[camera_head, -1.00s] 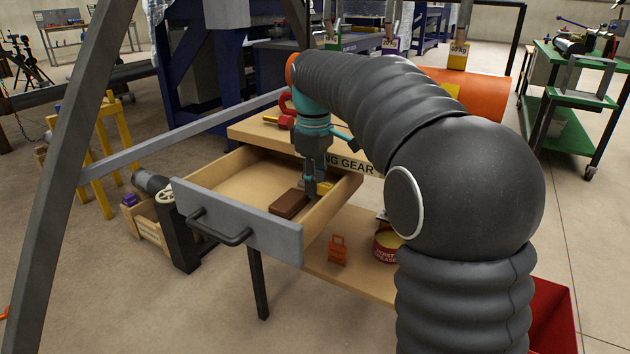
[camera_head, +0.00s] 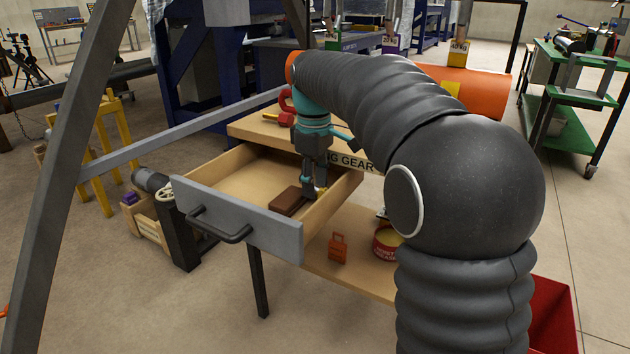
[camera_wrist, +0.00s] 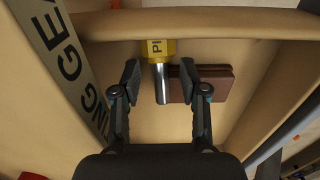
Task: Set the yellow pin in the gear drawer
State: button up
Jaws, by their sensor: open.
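The yellow pin (camera_wrist: 157,47) has a yellow head with partly visible lettering and a silver shaft. It is inside the open gear drawer (camera_head: 240,224), whose grey front faces the lower left. My gripper (camera_wrist: 160,78) is open, with one finger on each side of the shaft; I see no clear contact. Whether the pin rests fully on the drawer floor is unclear.
A brown block (camera_head: 287,201) lies in the drawer close to the pin; the wrist view shows it behind the right finger (camera_wrist: 215,86). The drawer's left part is bare. An orange tag (camera_head: 338,249) and a red tin (camera_head: 387,243) stand on the shelf below.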

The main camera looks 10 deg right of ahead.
jog(key=shift+o, duration=0.2)
jog(key=shift+r, duration=0.1)
jog(key=shift+r+p, duration=3.45)
jog(key=shift+s, duration=0.1)
jog(key=shift+s, duration=0.25)
jog(key=s+d+f+m+t, duration=0.1)
jog(key=s+d+f+m, duration=0.1)
jog(key=s, duration=0.7)
jog(key=s+d+f+m+t, duration=0.2)
jog(key=s+m, duration=0.3)
jog(key=s, duration=0.4)
jog(key=s+d+f+m+t, duration=0.2)
jog(key=s+d+f+m, duration=0.1)
jog(key=s, duration=0.7)
jog(key=shift+f, duration=0.2)
